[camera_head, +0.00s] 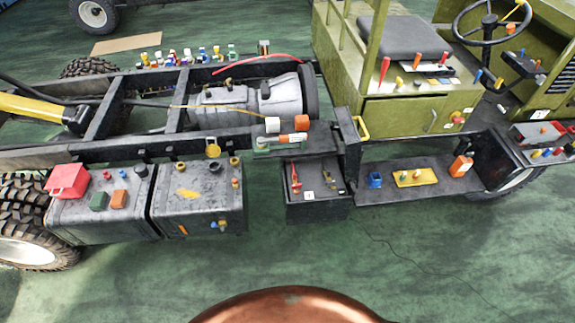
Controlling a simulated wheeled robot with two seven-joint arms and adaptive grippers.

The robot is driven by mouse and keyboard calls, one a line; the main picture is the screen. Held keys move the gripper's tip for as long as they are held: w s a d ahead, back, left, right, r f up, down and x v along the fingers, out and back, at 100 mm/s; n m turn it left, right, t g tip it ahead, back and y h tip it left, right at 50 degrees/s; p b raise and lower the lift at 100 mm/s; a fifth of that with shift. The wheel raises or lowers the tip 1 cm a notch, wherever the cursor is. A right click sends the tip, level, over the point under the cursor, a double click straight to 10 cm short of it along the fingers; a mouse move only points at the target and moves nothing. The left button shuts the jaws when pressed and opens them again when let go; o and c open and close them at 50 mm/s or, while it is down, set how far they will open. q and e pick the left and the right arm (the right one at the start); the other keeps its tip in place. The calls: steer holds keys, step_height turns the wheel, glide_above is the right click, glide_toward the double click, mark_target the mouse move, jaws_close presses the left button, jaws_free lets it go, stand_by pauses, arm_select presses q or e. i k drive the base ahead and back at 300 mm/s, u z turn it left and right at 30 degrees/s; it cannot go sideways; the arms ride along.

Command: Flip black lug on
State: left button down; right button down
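I cannot single out the black lug with certainty; many small fittings are spread over the chassis. A small dark knob (141,171) stands on the left grey tank (95,222), near its back right corner. A dark fitting (215,166) is on top of the right grey tank (188,216). A dark open box (318,208) in the middle holds a red lever (295,178) and small pieces too small to make out. Neither of my grippers shows in the head view.
An olive cab with a dark seat (404,36) and a steering wheel (490,20) is at upper right. A step plate (440,186) with a yellow plate (414,178) is right of the box.

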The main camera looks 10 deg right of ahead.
mark_target(327, 174)
steer(key=u, duration=0.45)
steer(key=i, duration=1.5)
steer(key=z, duration=0.4)
